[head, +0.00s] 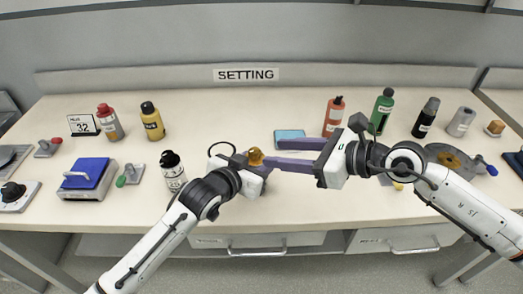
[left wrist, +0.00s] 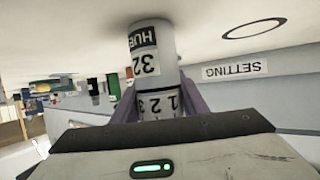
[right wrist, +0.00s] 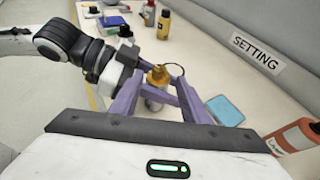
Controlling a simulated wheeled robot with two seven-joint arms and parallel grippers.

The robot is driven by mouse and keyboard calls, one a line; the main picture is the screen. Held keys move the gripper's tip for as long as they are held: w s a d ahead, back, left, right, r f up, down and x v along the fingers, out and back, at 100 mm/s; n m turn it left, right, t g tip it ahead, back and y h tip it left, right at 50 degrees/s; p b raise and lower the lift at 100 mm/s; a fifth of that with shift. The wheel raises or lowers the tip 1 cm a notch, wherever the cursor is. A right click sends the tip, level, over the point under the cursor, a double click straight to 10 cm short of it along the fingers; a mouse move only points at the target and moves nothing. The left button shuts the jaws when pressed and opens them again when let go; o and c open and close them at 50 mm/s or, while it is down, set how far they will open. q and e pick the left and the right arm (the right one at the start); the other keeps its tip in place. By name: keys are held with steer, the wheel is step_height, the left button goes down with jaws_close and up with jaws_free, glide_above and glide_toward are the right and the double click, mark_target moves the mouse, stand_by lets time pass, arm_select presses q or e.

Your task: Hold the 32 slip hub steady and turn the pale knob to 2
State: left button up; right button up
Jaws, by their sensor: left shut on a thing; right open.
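The slip hub (left wrist: 148,45) is a pale cylinder marked HUB 32, with a band reading 1 2 3 beside that label; the left wrist view shows it upside down. My left gripper (left wrist: 160,95) is shut on the hub, one finger on each side. In the head view my left gripper (head: 252,166) hides most of the hub. An amber-gold knob (head: 255,155) tops it and also shows in the right wrist view (right wrist: 157,75). My right gripper (head: 271,153) is open, with its fingertips (right wrist: 158,82) on either side of the knob; contact is unclear.
A card reading 32 (head: 83,125) stands at the left. A black ring (head: 222,149) lies behind the hub and a blue pad (head: 289,134) behind my right fingers. A black-capped bottle (head: 172,170) stands near my left arm. An orange bottle (head: 333,115) stands behind my right gripper.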

mark_target(258, 152)
steer(key=x, duration=0.6)
steer(key=shift+f, duration=0.1)
steer(key=shift+c, duration=0.4)
jaws_close()
steer(key=shift+w, duration=0.1)
